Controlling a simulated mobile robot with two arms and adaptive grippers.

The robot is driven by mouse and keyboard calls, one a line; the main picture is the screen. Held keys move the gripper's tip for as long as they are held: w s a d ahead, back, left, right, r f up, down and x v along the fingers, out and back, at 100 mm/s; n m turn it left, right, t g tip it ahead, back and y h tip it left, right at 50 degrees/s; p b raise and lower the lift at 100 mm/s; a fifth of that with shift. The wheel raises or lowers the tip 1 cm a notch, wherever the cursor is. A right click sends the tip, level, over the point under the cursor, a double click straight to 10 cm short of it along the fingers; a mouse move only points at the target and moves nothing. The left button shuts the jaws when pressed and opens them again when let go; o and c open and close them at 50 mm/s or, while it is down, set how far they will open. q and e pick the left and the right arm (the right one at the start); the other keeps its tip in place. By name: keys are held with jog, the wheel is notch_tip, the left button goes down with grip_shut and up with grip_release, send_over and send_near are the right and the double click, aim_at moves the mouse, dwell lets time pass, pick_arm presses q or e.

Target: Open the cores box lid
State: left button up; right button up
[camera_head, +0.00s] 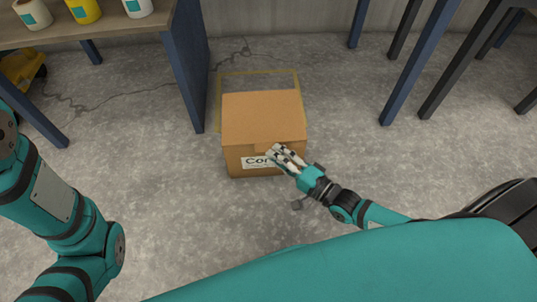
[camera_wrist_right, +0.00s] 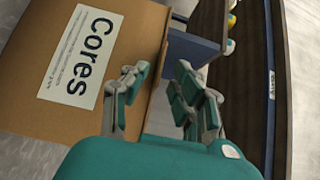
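The cores box (camera_head: 262,117) is a brown cardboard box on the concrete floor. Its lid is shut, and a white label reading "Cores" is on its front face. In the right wrist view the box (camera_wrist_right: 120,30) fills the upper left, with the label (camera_wrist_right: 80,57) turned sideways. My right gripper (camera_head: 277,152) is at the front of the box, near the lid's front edge, and hides part of the label. My left gripper is out of view; only my left arm shows.
A yellow outline (camera_head: 258,72) is marked on the floor around the box. A table (camera_head: 110,28) with several rolls stands at the upper left, its blue leg panel (camera_head: 186,65) close to the box. Blue legs (camera_head: 412,65) stand at the right. The floor between is clear.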

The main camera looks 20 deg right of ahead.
jog(key=shift+b+x, duration=0.5)
jog(key=shift+x, duration=1.2)
grip_shut()
